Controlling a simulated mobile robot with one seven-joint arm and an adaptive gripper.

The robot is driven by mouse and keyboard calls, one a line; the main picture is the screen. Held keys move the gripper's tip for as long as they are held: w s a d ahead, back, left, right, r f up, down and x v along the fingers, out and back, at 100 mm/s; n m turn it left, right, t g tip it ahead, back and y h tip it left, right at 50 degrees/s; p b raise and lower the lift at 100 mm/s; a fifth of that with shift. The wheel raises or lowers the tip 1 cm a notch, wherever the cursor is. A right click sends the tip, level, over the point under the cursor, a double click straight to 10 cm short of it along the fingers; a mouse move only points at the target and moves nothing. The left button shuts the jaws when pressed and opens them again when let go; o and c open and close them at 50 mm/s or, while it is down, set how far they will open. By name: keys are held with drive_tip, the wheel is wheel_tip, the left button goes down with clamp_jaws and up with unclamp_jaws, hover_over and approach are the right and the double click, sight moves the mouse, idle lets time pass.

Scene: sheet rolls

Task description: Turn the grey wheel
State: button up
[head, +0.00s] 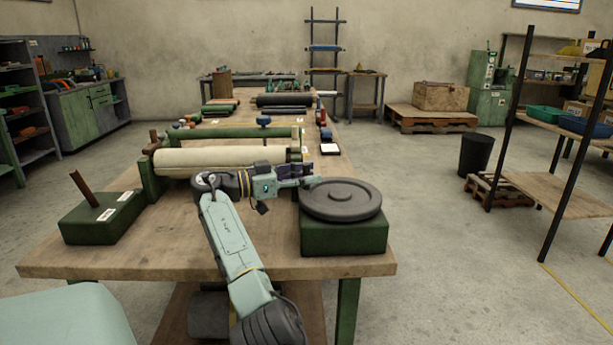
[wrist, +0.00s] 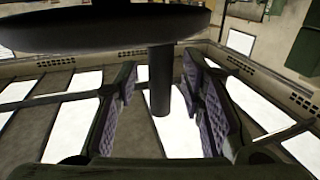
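The grey wheel (head: 342,203) lies flat on a dark green block (head: 344,238) at the table's front right. My gripper (head: 308,174) is at the wheel's far left edge, reaching in from the left. In the wrist view, which appears upside down, the wheel (wrist: 85,28) fills the upper left. A dark upright peg (wrist: 160,80) by the wheel shows between the two purple-padded fingers of my gripper (wrist: 160,80). There is a visible gap on each side of the peg, so the gripper is open. I cannot tell how deep the peg sits between the fingertips.
A cream roll (head: 220,157) in a green frame lies behind my arm on the wooden table (head: 190,255). A green block with a brown rod (head: 84,190) stands at the left. Dark rolls (head: 285,100) lie farther back.

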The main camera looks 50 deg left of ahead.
drive_tip(key=shift+s, duration=0.1)
drive_tip(key=v, duration=1.1)
drive_tip(key=shift+s, duration=0.4)
drive_tip(key=shift+a, duration=0.15)
